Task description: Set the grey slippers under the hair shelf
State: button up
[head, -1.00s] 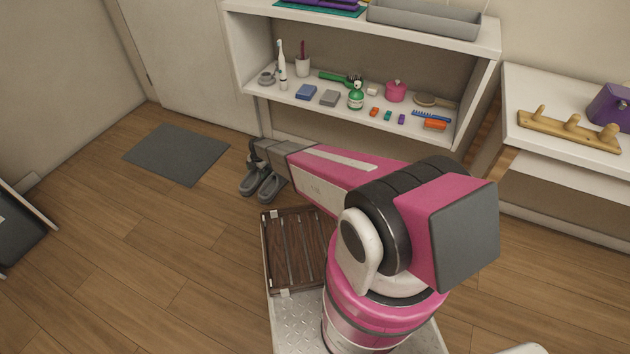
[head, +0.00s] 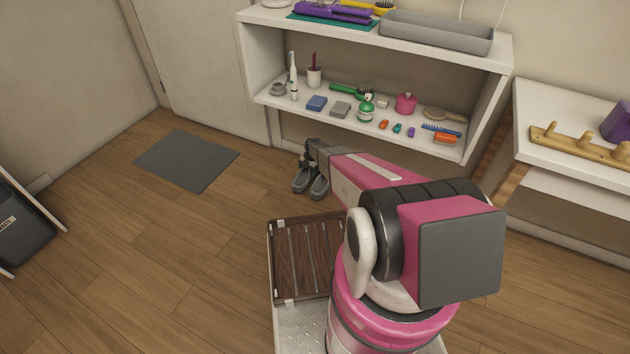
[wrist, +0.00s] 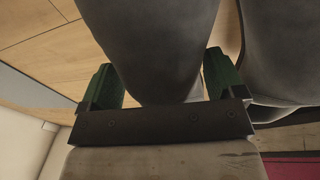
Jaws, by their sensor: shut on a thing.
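The pair of grey slippers (head: 318,187) hangs or stands at the end of my arm, close to the front left of the shelf. My gripper (head: 314,152) is above them. In the wrist view my gripper (wrist: 162,85) is shut on one grey slipper (wrist: 150,40) between its green fingers; the other slipper (wrist: 283,50) is beside it at the right. I cannot tell whether the soles touch the floor. The white hair shelf (head: 375,44) holds brushes, combs and bottles, with a gap beneath its lower board. My arm hides part of that gap.
A grey mat (head: 187,160) lies on the wooden floor at left. A brown slatted rack (head: 305,258) is in front of me. A white bench with a wooden peg rail (head: 580,147) stands at right. A dark framed object (head: 28,228) is at far left. The middle-left floor is clear.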

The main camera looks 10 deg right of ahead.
aim_at(314, 179)
jog(key=d, duration=0.1)
jog(key=s+d+f, duration=0.1)
jog(key=d+f, duration=0.1)
jog(key=shift+s+d+f, duration=0.15)
jog(key=shift+s+d, duration=0.1)
jog(key=shift+d, duration=0.05)
notch_tip(314, 179, down, 4)
jog(key=shift+f, duration=0.1)
jog(key=o, duration=0.8)
notch_tip(314, 179, up, 12)
jog(key=d, duration=0.2)
jog(key=shift+s, duration=0.15)
